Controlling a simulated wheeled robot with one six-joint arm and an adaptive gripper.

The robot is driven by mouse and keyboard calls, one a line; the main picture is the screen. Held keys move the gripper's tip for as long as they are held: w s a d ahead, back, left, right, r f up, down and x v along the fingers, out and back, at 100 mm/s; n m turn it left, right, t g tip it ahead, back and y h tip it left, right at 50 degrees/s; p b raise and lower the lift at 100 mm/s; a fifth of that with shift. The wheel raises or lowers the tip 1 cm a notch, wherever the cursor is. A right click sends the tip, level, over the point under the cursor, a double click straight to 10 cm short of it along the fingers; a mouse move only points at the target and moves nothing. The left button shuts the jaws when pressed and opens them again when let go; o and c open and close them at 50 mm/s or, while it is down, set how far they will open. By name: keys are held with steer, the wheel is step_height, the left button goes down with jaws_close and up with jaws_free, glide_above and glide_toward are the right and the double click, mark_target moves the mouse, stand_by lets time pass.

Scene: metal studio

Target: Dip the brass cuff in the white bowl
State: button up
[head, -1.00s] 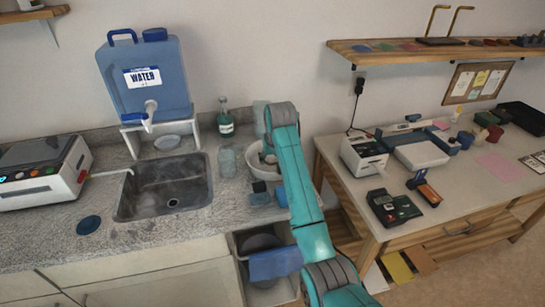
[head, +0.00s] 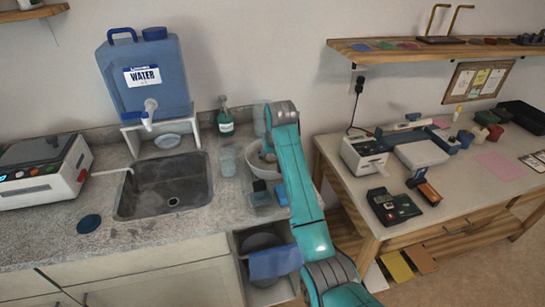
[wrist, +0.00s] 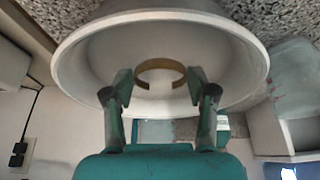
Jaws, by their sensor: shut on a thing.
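The white bowl (head: 256,167) stands on the counter right of the sink, partly hidden behind my arm in the head view. In the wrist view the bowl (wrist: 82,65) fills the upper middle, its wide mouth open towards the camera. My gripper (wrist: 160,86) is shut on the brass cuff (wrist: 160,64), a C-shaped band between the fingertips. The cuff appears within the outline of the bowl's mouth. I cannot tell whether it touches the bowl or what is inside. The cuff is hidden in the head view.
A clear glass (head: 227,160) and a green bottle (head: 225,117) stand left of the bowl. A dark-blue item (head: 260,187) lies in front of it. The sink (head: 172,187) is further left. A blue water container (head: 147,85) stands behind the sink. A worktable (head: 435,175) is at right.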

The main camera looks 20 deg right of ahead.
steer(key=shift+r, duration=0.1)
step_height(320, 180, up, 8)
stand_by(1.4)
stand_by(1.7)
stand_by(0.6)
steer(key=shift+r, duration=0.15)
stand_by(1.3)
steer(key=shift+r, duration=1.9)
